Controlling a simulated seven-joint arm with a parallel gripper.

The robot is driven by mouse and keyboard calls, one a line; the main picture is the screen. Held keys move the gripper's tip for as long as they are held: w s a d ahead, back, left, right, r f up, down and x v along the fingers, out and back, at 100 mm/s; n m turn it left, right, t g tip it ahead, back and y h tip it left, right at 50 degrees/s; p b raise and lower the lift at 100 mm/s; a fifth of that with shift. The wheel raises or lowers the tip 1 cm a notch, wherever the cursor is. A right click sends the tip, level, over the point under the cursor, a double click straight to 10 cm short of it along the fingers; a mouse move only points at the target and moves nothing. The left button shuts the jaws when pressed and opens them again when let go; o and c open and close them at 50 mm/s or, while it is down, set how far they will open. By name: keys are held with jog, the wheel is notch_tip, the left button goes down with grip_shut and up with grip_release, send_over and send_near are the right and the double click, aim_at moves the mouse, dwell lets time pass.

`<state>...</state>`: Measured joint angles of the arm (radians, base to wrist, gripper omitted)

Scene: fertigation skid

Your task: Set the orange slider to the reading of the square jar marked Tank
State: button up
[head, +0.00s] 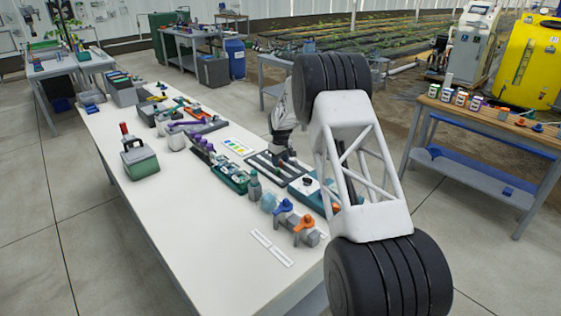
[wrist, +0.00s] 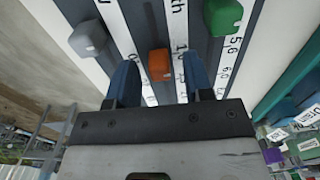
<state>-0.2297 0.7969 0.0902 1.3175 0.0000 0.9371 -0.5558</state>
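In the wrist view the orange slider (wrist: 159,65) sits in a dark slot beside a white strip printed with numbers. My gripper (wrist: 160,84) is open, its two blue fingers apart on either side of the orange slider, with a gap to each. Whether the fingers reach down level with the knob, I cannot tell. In the head view the slider panel (head: 262,168) lies on the long white table, partly hidden by my arm. I cannot make out a square jar marked Tank in either view; labels are too small to read.
A grey slider (wrist: 88,40) and a green slider (wrist: 222,17) flank the orange one. On the white table (head: 205,260), a colour chart (head: 238,146), a small bottle (head: 254,187) and an orange-handled valve (head: 305,228) stand near the panel. Several jars (head: 461,98) stand on the right bench.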

jog(key=shift+r, duration=0.15)
jog(key=shift+r, duration=3.75)
jog(key=shift+r, duration=0.15)
